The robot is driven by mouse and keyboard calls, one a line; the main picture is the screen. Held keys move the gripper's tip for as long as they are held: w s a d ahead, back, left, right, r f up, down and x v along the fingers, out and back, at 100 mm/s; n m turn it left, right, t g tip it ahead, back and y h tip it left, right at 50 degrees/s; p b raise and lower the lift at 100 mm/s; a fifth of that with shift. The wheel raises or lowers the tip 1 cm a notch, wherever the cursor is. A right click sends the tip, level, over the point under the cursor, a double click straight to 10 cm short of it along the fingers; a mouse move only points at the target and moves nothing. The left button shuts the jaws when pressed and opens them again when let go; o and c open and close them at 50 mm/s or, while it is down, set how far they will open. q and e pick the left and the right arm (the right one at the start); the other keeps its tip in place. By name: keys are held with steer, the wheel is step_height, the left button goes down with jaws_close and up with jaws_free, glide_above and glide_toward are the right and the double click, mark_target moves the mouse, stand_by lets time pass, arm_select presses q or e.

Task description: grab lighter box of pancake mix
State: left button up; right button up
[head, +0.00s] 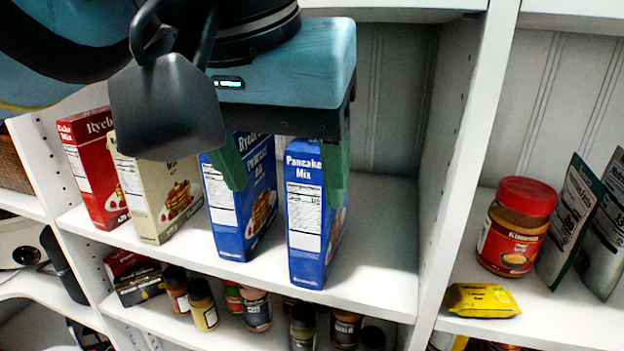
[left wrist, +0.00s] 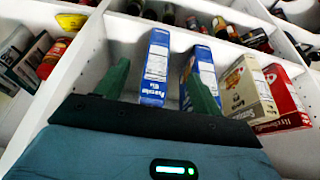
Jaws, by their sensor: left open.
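Two blue boxes stand upright on the middle shelf. The right one (head: 306,230), labelled Pancake Mix, also shows in the left wrist view (left wrist: 156,60). The left blue box (head: 222,205) stands beside it with a gap between. A cream box (head: 140,200) with a pancake picture stands further left; its label is partly hidden. My left gripper (head: 286,194) is open, its green fingers spread. In the left wrist view the right blue box appears between the fingers (left wrist: 157,62), and one finger overlaps the left blue box (left wrist: 203,68). Contact cannot be told. My right gripper is not in view.
A red cake mix box (head: 85,165) stands at the shelf's left end. The shelf is bare right of the blue boxes, up to a white upright divider (head: 465,150). Beyond it are a peanut butter jar (head: 515,228) and a yellow packet (head: 482,300). Several jars fill the shelf below.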

mark_target(305, 151)
arm_select(q)
steer(key=w, duration=0.1)
steer(key=w+d, duration=0.1)
steer(key=w, duration=0.3)
steer(key=shift+w+d, duration=0.15)
steer(key=shift+d, duration=0.25)
steer(key=shift+x, duration=2.6)
steer(key=c, duration=1.3)
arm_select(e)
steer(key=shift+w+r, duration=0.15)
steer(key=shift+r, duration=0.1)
arm_select(q)
steer(key=shift+r, duration=0.1)
